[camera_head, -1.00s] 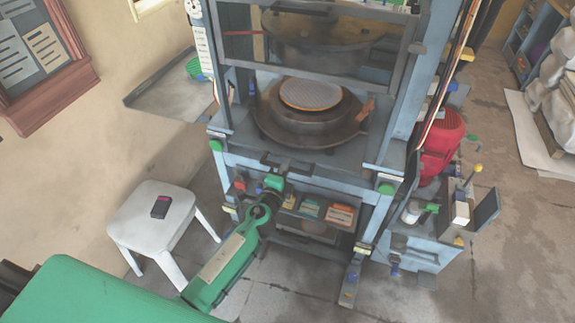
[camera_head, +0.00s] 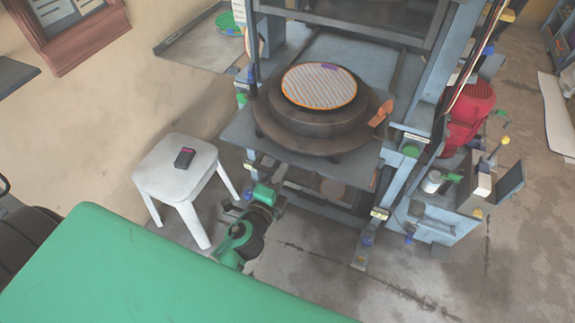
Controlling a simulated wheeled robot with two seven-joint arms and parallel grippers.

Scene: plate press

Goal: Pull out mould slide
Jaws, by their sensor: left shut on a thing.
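The mould slide (camera_head: 236,132) is a flat grey plate drawn out of the front of the blue press frame (camera_head: 436,85). It carries a dark round mould (camera_head: 300,122) with a striped, orange-rimmed disc (camera_head: 320,85) on top. My left gripper (camera_head: 277,184), on the green arm, is at the slide's front edge, below the mould. It is shut on the slide's front handle, though the fingers and handle are small and partly hidden there. My right gripper is not in view.
A side cabinet (camera_head: 436,210) and a red motor (camera_head: 472,112) are at the right. The floor in front of the press is mostly clear.

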